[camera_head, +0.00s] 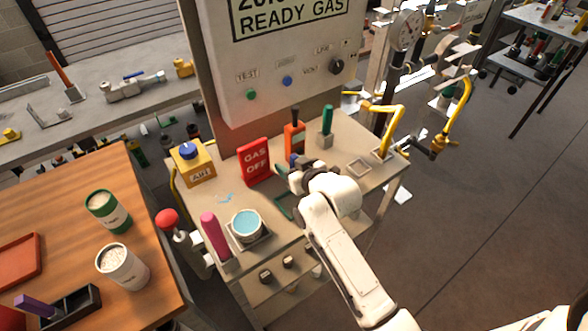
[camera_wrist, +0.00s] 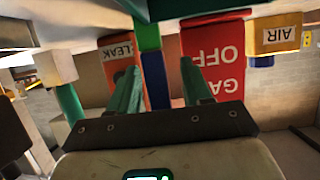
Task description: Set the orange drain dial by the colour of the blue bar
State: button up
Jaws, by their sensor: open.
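My gripper (camera_head: 284,178) is over the grey cart top, in front of the red GAS OFF sign. In the wrist view, which is upside down, its two green fingers (camera_wrist: 161,70) are apart with nothing held between them. A blue bar (camera_wrist: 155,82) with a green part adjoining it shows behind the finger gap, between the sign and an orange block. The orange block (camera_head: 294,138) has a black handle and also shows in the wrist view (camera_wrist: 118,60), marked LEAK. I cannot make out an orange drain dial for certain.
The red GAS OFF sign (camera_head: 254,162) and yellow AIR box (camera_head: 194,163) stand left of my gripper. A green-handled piece (camera_head: 327,122) stands behind. A cup of blue liquid (camera_head: 246,225) is near the cart's front. Yellow pipes (camera_head: 390,125) rise at right.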

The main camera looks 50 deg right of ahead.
aim_at(291, 157)
grip_shut()
dwell(0.4)
jog(key=shift+r, duration=0.5)
notch_tip(291, 157, up, 2)
jog(key=shift+s+r+b, duration=0.1)
jog(key=shift+r+b, duration=0.1)
jog(key=shift+b, duration=0.2)
jog(key=w+r+v, duration=0.1)
jog(key=v, duration=0.7)
jog(key=r+v, duration=0.2)
jog(key=v, duration=0.6)
jog(key=shift+w+a+r, duration=0.15)
jog(key=shift+a+r, duration=0.2)
jog(key=shift+a, duration=0.1)
